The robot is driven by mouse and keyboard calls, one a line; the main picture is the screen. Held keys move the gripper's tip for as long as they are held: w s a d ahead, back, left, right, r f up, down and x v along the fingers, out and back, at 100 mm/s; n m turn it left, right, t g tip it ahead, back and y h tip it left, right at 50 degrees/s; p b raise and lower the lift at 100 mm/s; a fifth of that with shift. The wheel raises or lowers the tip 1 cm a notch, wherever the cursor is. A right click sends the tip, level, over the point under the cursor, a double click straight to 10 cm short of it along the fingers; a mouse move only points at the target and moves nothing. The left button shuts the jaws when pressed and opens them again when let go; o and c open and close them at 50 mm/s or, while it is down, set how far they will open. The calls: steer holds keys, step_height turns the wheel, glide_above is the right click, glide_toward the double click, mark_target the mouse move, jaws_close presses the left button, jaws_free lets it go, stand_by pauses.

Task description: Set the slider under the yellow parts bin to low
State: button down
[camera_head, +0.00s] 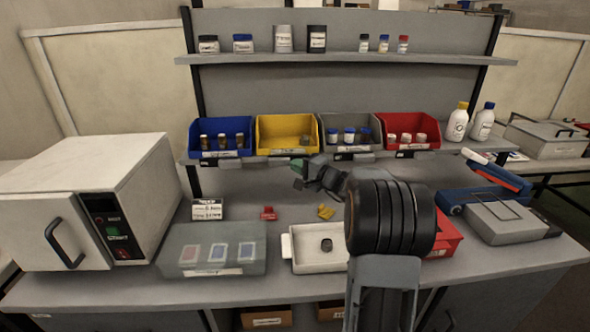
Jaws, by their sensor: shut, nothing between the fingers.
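The yellow parts bin (280,133) stands on the lower shelf, between the blue bin and the grey bin, with a white label on its front. My gripper (299,172) is in front of the shelf edge just below the yellow bin, its fingers shut and nothing visibly held. The fingers and wrist cover part of the shelf edge under this bin. The slider there is hidden or too small to make out, so its setting cannot be read. Whether the fingers touch it I cannot tell.
A blue bin (222,130), a grey bin (343,128) and a red bin (408,127) share the shelf. On the bench are a white oven-like box (105,175), a translucent box (190,240) and a white tray (312,263). My arm hides the bench at centre right.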

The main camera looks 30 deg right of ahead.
steer(key=w+d+b+v, duration=0.1)
steer(key=d+b+v, duration=0.1)
steer(key=v, duration=1.1)
steer(key=shift+d, duration=0.25)
steer(key=shift+w, duration=0.1)
